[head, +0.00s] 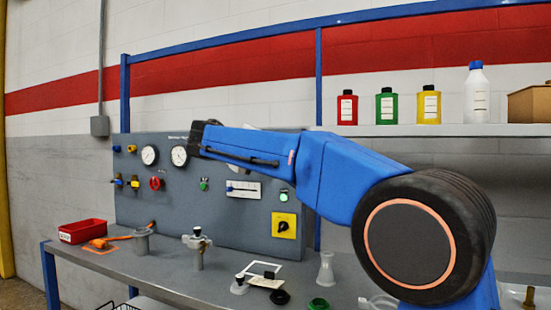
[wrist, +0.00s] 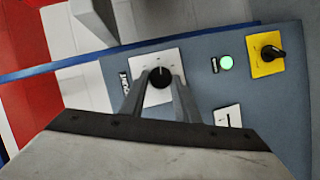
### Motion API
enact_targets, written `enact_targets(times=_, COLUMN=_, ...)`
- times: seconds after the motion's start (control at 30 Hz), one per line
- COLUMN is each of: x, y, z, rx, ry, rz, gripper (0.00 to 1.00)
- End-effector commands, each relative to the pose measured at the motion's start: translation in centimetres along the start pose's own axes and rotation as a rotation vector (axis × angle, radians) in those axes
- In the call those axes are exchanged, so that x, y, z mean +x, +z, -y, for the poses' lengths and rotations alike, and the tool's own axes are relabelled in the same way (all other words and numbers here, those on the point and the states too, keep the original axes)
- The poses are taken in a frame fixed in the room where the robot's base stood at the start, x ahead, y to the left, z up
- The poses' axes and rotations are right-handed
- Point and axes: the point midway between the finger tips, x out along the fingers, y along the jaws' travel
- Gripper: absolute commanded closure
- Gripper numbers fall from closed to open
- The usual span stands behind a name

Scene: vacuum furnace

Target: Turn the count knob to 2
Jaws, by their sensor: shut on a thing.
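The count knob (wrist: 160,78) is a round black knob on a white square plate (wrist: 146,91) on the grey panel, with partly covered lettering at the plate's left edge. In the wrist view my gripper (wrist: 158,84) has its two grey fingers on either side of the knob, shut on it. A small pale mark shows on the knob's upper part. The scale marks on the plate are too small to read. In the head view my blue arm hides the knob and the gripper's fingers.
Beside the knob are a lit green lamp (wrist: 227,63), a yellow plate with a black switch (wrist: 267,53) and a white slider plate (head: 243,189). Gauges (head: 150,155) sit further left on the panel. Below, the bench holds a red bin (head: 82,231), a grey clamp-like part (head: 197,250) and a flask (head: 326,268).

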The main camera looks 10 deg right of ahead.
Motion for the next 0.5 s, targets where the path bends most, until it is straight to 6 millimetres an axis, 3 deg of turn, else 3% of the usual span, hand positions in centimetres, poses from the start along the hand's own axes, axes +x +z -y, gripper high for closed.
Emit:
enact_targets(times=0.43, x=0.06, y=0.09, z=0.24, rx=0.004, ry=-0.006, rz=0.004, gripper=0.94)
enact_targets(times=0.47, x=0.06, y=0.09, z=0.24, rx=0.004, ry=-0.006, rz=0.004, gripper=0.64)
enact_targets(times=0.5, x=0.06, y=0.09, z=0.23, rx=0.004, ry=-0.006, rz=0.004, gripper=0.55)
